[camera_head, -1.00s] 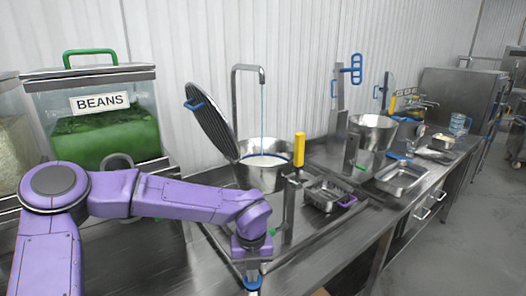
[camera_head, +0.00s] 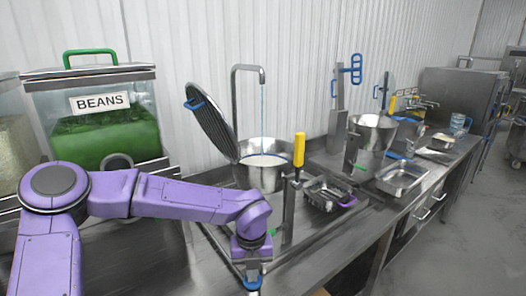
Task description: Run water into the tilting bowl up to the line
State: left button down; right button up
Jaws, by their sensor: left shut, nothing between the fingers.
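The tilting bowl (camera_head: 262,176) is a round steel vessel in the middle of the counter, its round lid (camera_head: 212,125) raised at the left. A steel faucet (camera_head: 248,70) arches over it, and a thin blue stream of water (camera_head: 262,112) falls inside. Pale liquid and a dark blue line show inside the rim; I cannot tell exactly how they compare. A yellow handle (camera_head: 299,150) stands upright at the bowl's right. My left gripper (camera_head: 252,284) is at the bottom edge in front of the bowl, apart from it, shut and empty. My right gripper is not in view.
A bin of green beans (camera_head: 108,135) stands at the left. At the right are a second steel vessel (camera_head: 370,142), a small pan (camera_head: 328,196) and a shallow tray (camera_head: 402,178). Bare counter (camera_head: 325,240) lies in front of the small pan.

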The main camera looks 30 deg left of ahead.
pick_arm(q)
notch_tip(320, 180, up, 5)
jog(key=p, duration=0.4)
jog(key=shift+r+p, duration=0.15)
jog(key=shift+p, duration=0.15)
jog(key=shift+f, duration=0.2)
dwell(0.3)
